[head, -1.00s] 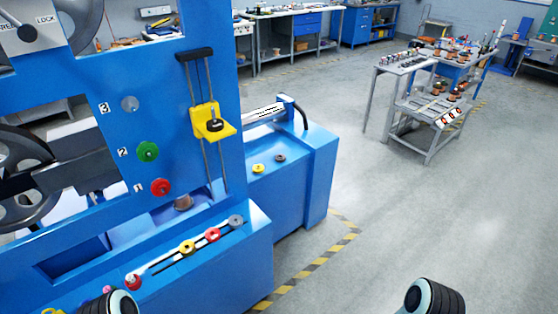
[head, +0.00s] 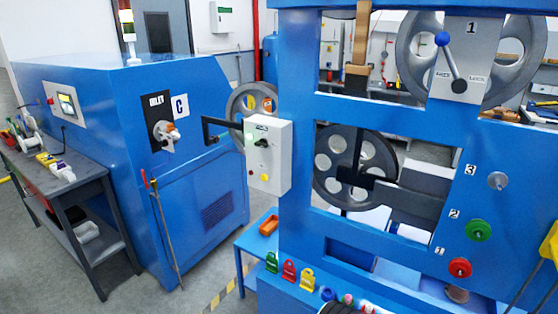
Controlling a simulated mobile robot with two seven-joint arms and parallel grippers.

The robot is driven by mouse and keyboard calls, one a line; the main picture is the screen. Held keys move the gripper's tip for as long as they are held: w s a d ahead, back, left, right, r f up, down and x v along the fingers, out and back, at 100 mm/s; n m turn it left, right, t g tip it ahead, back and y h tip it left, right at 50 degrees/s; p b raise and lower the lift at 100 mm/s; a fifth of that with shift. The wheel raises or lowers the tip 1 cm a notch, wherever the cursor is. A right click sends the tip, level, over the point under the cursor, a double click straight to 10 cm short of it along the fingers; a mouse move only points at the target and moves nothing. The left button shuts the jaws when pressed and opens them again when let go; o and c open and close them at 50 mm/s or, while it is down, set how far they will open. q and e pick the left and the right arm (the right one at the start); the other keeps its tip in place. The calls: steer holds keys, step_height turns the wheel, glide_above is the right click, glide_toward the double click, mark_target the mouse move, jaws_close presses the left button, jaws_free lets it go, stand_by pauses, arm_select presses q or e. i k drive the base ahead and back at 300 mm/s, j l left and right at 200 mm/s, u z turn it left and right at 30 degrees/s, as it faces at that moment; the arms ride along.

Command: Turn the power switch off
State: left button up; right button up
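Which control is the power switch is not certain. A grey-white control box (head: 278,165) on an arm has a black knob (head: 262,143), a lit green spot and a yellow button (head: 264,177). The switch positions are too small to read. Neither gripper shows. Only a dark rounded part, seemingly of my arm, shows at the bottom edge, well away from both controls.
A blue frame machine (head: 300,120) with wheels and numbered knobs fills the right. A grey workbench (head: 85,195) stands at the left. A thin rod (head: 165,235) leans before the cabinet. Floor shows at the bottom left.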

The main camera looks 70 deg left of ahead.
mark_target(263, 143)
steer(key=u, duration=2.35)
steer(key=i+j+z, duration=0.1)
steer(key=j+z, duration=0.15)
steer(key=z, duration=0.15)
steer(key=i+j+z, duration=0.1)
steer(key=j+z, duration=0.15)
steer(key=z, duration=0.2)
steer(key=j+z, duration=0.35)
steer(key=j, duration=0.7)
steer(key=i+j+z, duration=0.1)
steer(key=j, duration=1)
